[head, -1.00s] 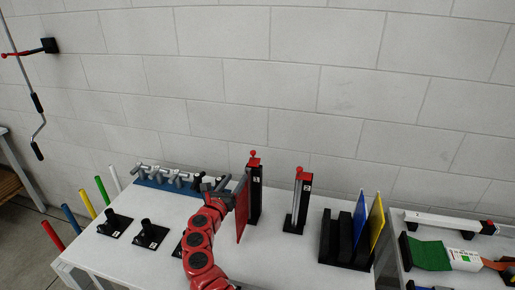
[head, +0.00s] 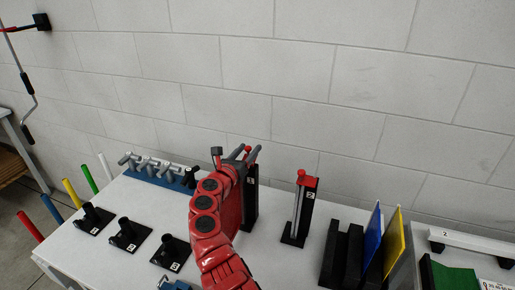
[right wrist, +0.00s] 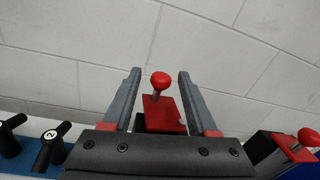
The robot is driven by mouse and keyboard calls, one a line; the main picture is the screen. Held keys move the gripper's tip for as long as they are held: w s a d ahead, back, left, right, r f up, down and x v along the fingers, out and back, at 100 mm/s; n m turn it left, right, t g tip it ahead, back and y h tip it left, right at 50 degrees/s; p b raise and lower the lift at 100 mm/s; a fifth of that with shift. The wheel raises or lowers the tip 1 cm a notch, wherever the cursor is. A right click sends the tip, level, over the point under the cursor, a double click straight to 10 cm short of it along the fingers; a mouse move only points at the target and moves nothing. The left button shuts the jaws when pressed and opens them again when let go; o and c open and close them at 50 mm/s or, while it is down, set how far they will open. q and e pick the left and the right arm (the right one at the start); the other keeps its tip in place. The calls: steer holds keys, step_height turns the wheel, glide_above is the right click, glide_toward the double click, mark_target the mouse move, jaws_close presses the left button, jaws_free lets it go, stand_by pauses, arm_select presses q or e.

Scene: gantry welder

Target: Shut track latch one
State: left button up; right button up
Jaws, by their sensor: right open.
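Track latch one is a black post (head: 251,203) with a red top, standing on the white table in the head view. My right arm covers much of its left side. In the right wrist view its red block (right wrist: 163,113) and red ball knob (right wrist: 160,80) on a thin rod show. My right gripper (head: 246,152) is open around the knob. In the right wrist view one finger of this gripper (right wrist: 158,88) is on each side of the knob, with gaps, so I see no contact. My left gripper is not in view.
A second latch post (head: 299,212), with a red knob, stands to the right. A black rack (head: 343,254) holds a blue panel (head: 373,237) and a yellow panel (head: 391,243). Black numbered stands (head: 131,234) and a blue strip of grey handles (head: 155,181) are left. The white wall is behind.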

steer(key=shift+w+r, duration=0.1)
steer(key=shift+w, duration=0.1)
steer(key=shift+s+r, duration=0.1)
jaws_close()
